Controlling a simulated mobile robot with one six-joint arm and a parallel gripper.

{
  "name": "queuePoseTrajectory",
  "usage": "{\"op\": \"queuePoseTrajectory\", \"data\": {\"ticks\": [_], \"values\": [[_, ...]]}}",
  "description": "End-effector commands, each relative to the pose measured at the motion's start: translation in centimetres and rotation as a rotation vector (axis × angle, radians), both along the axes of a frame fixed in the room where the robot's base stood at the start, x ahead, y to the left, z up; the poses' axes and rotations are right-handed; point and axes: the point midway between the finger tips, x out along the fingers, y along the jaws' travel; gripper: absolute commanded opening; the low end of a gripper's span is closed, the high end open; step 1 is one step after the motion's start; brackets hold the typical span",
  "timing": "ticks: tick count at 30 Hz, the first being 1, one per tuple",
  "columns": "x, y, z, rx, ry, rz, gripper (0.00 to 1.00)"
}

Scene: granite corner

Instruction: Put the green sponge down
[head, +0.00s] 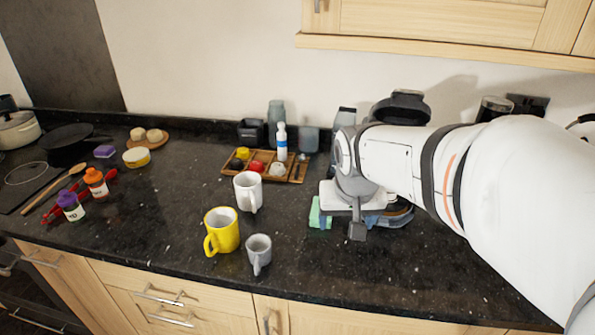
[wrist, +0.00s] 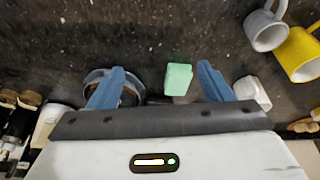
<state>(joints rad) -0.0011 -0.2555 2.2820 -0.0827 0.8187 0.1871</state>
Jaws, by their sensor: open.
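The green sponge (head: 317,214) is a small pale green block on the dark granite counter, partly hidden by my gripper in the head view. In the wrist view the sponge (wrist: 178,79) shows between my two blue fingers, nearer the right one, with a gap on each side. My gripper (wrist: 161,72) is open, points down and holds nothing. In the head view my gripper (head: 345,222) is low over the counter, just right of the sponge. Its fingertips are mostly hidden there.
A white mug (head: 248,191), a yellow mug (head: 221,231) and a grey mug (head: 259,252) stand left of the sponge. A wooden tray (head: 233,174) with small items is behind. A round dark dish (head: 400,216) is close on the right. The counter in front is clear.

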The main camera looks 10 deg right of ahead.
Motion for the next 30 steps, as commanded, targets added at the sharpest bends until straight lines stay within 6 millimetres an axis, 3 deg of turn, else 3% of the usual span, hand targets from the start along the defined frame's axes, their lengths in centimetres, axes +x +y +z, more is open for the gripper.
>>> {"op": "queuePoseTrajectory", "data": {"ticks": [1, 6, 12, 20, 30], "values": [[2.4, 0.1, -1.4, -0.004, -0.004, -0.020, 0.77], [9.5, 0.4, -3.6, -0.008, -0.045, -0.099, 0.78], [14.8, 0.9, -5.8, -0.003, -0.078, -0.157, 0.78], [16.9, 1.0, -7.6, -0.003, -0.090, -0.176, 0.78], [17.9, 0.8, -11.8, -0.003, -0.088, -0.173, 0.78]]}}
